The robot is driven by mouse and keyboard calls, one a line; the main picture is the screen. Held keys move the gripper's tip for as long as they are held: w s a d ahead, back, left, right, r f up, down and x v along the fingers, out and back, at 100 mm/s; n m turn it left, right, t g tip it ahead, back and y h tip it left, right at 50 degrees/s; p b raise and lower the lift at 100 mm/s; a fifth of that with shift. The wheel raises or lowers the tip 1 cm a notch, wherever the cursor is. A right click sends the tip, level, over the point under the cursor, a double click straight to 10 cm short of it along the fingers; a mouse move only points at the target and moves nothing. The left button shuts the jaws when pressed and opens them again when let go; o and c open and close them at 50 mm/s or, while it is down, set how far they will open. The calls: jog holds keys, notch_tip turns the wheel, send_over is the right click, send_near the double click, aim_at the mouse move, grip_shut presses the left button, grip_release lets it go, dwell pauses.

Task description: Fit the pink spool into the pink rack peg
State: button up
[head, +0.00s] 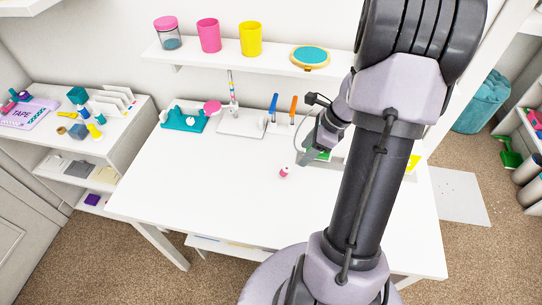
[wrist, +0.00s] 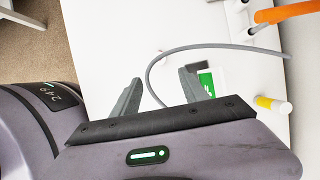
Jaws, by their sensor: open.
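A small pink and white spool (head: 284,172) stands on the white table in the head view, apart from other things. My gripper (head: 309,152) is above the table, behind and to the right of the spool in the head view. In the wrist view my gripper (wrist: 160,88) has its two fingers apart with nothing between them. I cannot clearly identify a pink rack peg; part of the right side of the table is hidden behind my arm.
The table (head: 200,185) has free room at left and front. At its back are a teal holder (head: 184,121), a pink round thing (head: 212,107), a white stand (head: 241,125) and blue (head: 273,106) and orange (head: 293,108) tools. A yellow-white piece (wrist: 272,104) shows in the wrist view.

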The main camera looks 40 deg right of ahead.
aim_at(285, 168)
jog(key=b+x, duration=0.2)
jog(key=x, duration=0.5)
jog(key=shift+d+f+b, duration=0.1)
jog(key=shift+f+b, duration=0.15)
jog(key=shift+b, duration=0.05)
jog(key=b+x, duration=0.1)
jog(key=x, duration=0.1)
jog(key=b+x, duration=0.1)
jog(key=x, duration=0.1)
jog(key=b+x, duration=0.1)
jog(key=x, duration=0.1)
jog(key=shift+w+a+r, duration=0.25)
jog(key=shift+w+a, duration=0.05)
jog(key=shift+a, duration=0.05)
jog(key=shift+r, duration=0.15)
grip_shut()
